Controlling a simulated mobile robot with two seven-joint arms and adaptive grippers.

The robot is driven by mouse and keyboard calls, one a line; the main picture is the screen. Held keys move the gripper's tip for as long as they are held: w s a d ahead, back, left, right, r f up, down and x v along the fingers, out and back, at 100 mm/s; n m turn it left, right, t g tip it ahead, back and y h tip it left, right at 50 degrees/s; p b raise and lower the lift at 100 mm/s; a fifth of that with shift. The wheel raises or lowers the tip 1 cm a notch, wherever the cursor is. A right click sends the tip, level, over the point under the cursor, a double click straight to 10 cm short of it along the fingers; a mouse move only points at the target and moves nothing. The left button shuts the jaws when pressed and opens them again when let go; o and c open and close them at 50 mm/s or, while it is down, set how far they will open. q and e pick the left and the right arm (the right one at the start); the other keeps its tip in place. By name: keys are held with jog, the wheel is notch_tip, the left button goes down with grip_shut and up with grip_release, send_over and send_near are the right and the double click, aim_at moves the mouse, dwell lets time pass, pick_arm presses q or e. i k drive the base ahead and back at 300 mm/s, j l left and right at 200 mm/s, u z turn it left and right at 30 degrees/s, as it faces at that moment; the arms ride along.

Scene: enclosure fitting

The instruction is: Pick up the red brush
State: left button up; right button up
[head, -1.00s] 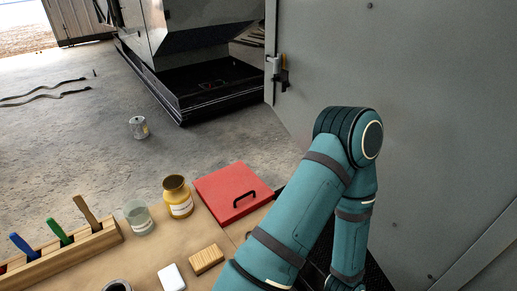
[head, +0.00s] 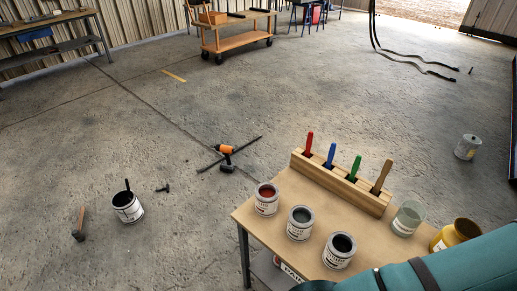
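The red brush (head: 309,143) stands handle up in the left end slot of a wooden brush rack (head: 337,186). The rack sits along the far side of a wooden table. To its right in the same rack stand a blue brush (head: 331,155), a green brush (head: 354,167) and a brown brush (head: 382,177). The red brush's lower part is hidden in the rack. A teal arm of mine enters at the bottom right, over the table's corner. Neither gripper shows in the head view.
On the table (head: 258,228) before the rack stand a red paint can (head: 267,200), a grey one (head: 300,223) and a dark one (head: 339,251). A glass jar (head: 408,217) and yellow jar (head: 455,235) stand right.

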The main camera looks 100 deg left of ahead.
aim_at(309, 141)
jog(key=u, duration=2.95)
jog(key=i+j+u, duration=0.15)
jog(key=j+u, duration=0.15)
jog(key=i+j+u, duration=0.25)
jog(key=j, duration=0.2)
jog(key=i+j+u, duration=0.1)
jog(key=j+u, duration=0.2)
jog(key=i+j+u, duration=0.65)
jog(key=i, duration=0.3)
jog(key=i+z, duration=0.25)
jog(key=z, duration=0.2)
jog(key=i+z, duration=0.25)
jog(key=z, duration=0.2)
jog(key=i+j+z, duration=0.1)
jog(key=z, duration=0.4)
jog(key=i+z, duration=0.25)
jog(key=z, duration=0.2)
jog(key=i+j+z, duration=0.15)
jog(key=z, duration=0.3)
jog(key=i+j+z, duration=0.2)
jog(key=z, duration=0.25)
jog(key=i+j+z, duration=0.25)
jog(key=i+z, duration=0.2)
jog(key=i+j+z, duration=0.25)
jog(key=j+z, duration=0.15)
